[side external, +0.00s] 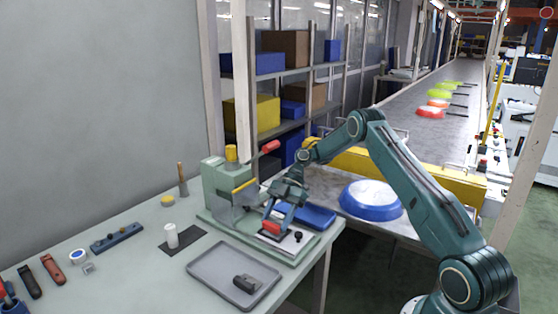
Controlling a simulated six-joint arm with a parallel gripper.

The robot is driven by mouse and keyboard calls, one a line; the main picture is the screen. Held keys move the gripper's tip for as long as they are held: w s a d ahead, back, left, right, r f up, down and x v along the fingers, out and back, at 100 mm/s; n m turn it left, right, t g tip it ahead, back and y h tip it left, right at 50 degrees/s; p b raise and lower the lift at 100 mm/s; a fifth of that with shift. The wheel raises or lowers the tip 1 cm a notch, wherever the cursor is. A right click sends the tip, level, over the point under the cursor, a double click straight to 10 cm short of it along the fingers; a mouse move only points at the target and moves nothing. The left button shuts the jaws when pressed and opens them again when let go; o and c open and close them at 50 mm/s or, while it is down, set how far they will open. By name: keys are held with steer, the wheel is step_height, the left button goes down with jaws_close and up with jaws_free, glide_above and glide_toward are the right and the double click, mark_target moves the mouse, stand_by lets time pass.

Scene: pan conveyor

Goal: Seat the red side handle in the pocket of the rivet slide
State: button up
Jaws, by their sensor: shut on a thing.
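The red side handle (271,228) is between the fingertips of my gripper (277,215), which points down and is shut on it. The handle is low over the rivet slide (293,251), at the front of the green riveting machine (214,183). The fingers hide part of the handle. I cannot tell whether it touches the slide or lies in the pocket, which is too small and covered to make out.
A grey tray (208,271) with a dark part (246,284) is in front of the machine. A blue tray (316,215) lies behind my gripper. A blue pan (371,201) stands on the conveyor (412,127). A white cylinder (171,236) stands on a dark mat to the left.

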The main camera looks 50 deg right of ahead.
steer(key=shift+f, duration=0.6)
stand_by(0.6)
steer(key=o, duration=1.1)
steer(key=shift+o, duration=0.2)
